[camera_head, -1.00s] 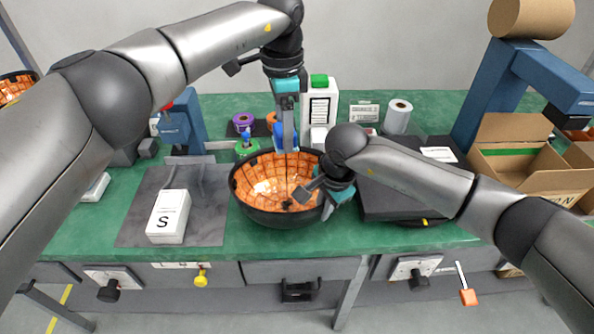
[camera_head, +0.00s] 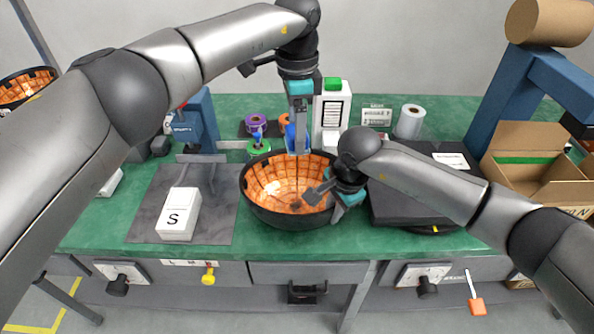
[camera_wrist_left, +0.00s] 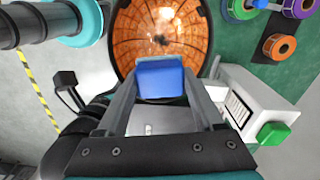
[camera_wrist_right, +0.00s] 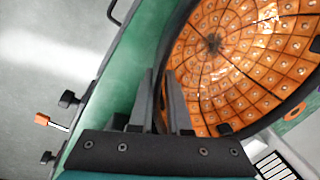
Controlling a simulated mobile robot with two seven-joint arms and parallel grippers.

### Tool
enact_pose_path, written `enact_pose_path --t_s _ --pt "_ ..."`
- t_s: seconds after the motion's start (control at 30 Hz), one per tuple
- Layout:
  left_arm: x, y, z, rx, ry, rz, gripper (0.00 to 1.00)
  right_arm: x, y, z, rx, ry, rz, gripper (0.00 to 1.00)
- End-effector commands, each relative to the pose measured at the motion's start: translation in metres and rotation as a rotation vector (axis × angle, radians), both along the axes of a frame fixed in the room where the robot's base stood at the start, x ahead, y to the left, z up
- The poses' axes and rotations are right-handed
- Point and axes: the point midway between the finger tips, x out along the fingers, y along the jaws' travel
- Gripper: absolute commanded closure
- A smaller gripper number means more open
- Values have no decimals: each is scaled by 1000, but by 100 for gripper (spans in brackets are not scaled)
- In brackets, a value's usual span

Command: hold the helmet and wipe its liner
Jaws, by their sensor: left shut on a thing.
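The helmet (camera_head: 262,209) rests upside down on the green bench, a black shell with an orange tiled liner (camera_head: 285,182) facing up. The liner also shows in the left wrist view (camera_wrist_left: 160,30) and the right wrist view (camera_wrist_right: 240,60). My left gripper (camera_head: 298,152) points down over the helmet's far rim. It is shut on a blue block-like pad (camera_wrist_left: 160,77), which appears above or at the liner; contact cannot be told. My right gripper (camera_wrist_right: 162,75) is at the helmet's right rim, with the rim between its close-set fingers.
A white box marked S (camera_head: 180,215) stands on a grey mat (camera_head: 140,215) at left. A flat black case (camera_head: 400,205) lies right of the helmet. Tape rolls (camera_head: 256,121) and a white device with a green top (camera_head: 332,115) stand behind. An open carton (camera_head: 530,180) is at right.

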Motion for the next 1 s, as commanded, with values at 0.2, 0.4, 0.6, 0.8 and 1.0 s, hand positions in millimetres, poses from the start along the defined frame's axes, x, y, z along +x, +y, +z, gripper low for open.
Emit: enact_pose_path --t_s 0.2,0.4,0.6,0.8,1.0 --pt "0 0 0 0 0 0 75 0 0 0 0 0 1 59" --pt "0 0 0 0 0 0 75 0 0 0 -1 1 1 53" --pt "0 0 0 0 0 0 75 -1 -1 5 0 0 1 53" --pt "0 0 0 0 0 0 75 -4 -4 38 -1 -5 0 53" --pt "0 0 0 0 0 0 75 -12 -8 81 -1 -5 1 53"
